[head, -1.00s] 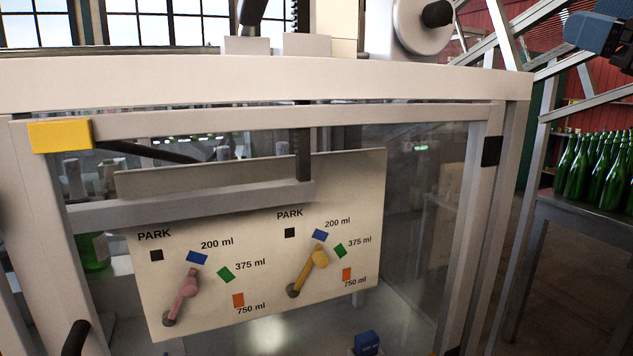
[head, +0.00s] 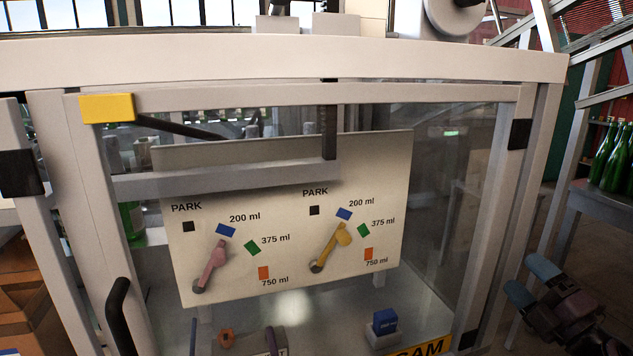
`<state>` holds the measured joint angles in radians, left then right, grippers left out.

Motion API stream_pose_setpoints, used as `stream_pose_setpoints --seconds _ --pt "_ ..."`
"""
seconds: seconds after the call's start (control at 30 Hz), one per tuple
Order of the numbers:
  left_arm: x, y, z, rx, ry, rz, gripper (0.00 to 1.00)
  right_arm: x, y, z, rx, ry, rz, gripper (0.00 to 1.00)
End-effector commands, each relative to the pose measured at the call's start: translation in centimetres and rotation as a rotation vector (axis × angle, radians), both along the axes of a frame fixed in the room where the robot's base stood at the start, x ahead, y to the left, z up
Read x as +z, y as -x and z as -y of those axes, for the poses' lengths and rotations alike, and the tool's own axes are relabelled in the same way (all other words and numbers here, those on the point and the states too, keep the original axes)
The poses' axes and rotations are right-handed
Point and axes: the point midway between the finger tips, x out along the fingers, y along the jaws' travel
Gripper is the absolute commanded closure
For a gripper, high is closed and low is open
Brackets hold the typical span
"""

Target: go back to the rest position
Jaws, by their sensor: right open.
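The pale panel (head: 290,190) carries a pink lever (head: 213,265) pointing at the left blue 200 ml mark. A yellow lever (head: 335,245) points close to the right blue 200 ml mark. My left gripper is not in view.
The machine's pale frame (head: 300,62) and clear guard surround the panel. A black handle (head: 118,315) stands at lower left. A blue block (head: 385,322) sits low beneath the panel. Green bottles (head: 615,160) stand on a table (head: 590,203) at the right.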

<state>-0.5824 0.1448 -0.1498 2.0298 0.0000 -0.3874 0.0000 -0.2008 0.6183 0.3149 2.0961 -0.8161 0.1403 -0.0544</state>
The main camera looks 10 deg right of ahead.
Motion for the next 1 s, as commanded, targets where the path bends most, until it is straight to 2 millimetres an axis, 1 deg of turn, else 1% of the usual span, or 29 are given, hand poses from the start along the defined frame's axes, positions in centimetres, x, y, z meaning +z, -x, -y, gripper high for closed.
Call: stream_pose_setpoints --seconds 0.03,0.07,0.1,0.17,0.2,0.27,0.3,0.37,0.4,0.47,0.5,0.6,0.73,0.8,0.87,1.0 --pt "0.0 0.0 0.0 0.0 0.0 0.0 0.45 -3.3 0.7 -0.4 -0.016 -0.123 -0.06 0.29" --pt "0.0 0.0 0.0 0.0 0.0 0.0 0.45 -5.1 1.2 -0.6 -0.028 -0.197 -0.095 0.29" --pt "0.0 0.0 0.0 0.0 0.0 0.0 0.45 -7.4 1.8 -1.0 -0.044 -0.29 -0.141 0.29" --pt "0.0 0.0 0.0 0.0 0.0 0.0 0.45 -10.9 2.8 -1.8 -0.07 -0.427 -0.21 0.29" --pt "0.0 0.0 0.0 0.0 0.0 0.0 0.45 -13.1 3.6 -2.4 -0.089 -0.516 -0.257 0.29" --pt "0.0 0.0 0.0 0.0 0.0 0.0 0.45 -16.4 4.9 -3.6 -0.12 -0.647 -0.327 0.29" --pt "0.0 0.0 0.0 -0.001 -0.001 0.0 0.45 -18.4 5.8 -4.4 -0.141 -0.732 -0.374 0.29" --pt "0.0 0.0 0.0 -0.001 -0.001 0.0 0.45 -21.5 7.3 -6.0 -0.174 -0.855 -0.444 0.29" --pt "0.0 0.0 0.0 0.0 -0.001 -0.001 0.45 -23.4 8.4 -7.1 -0.197 -0.936 -0.492 0.29" --pt "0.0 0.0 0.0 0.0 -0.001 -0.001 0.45 -26.1 10.1 -8.9 -0.23 -1.053 -0.563 0.29" --pt "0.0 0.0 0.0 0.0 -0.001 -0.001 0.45 -27.6 11.1 -10.2 -0.251 -1.126 -0.607 0.29" --pt "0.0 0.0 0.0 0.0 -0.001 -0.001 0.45 -30.8 13.6 -13.3 -0.298 -1.285 -0.707 0.29" --pt "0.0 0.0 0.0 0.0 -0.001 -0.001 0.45 -33.2 15.8 -16.5 -0.339 -1.427 -0.801 0.29" --pt "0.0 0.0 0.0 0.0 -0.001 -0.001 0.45 -33.9 16.6 -17.6 -0.351 -1.471 -0.83 0.29" --pt "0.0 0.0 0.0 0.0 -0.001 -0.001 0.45 -34.2 16.9 -18.1 -0.358 -1.494 -0.846 0.29" --pt "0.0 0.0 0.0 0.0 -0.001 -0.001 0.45 -34.4 17.1 -18.4 -0.361 -1.507 -0.854 0.29"
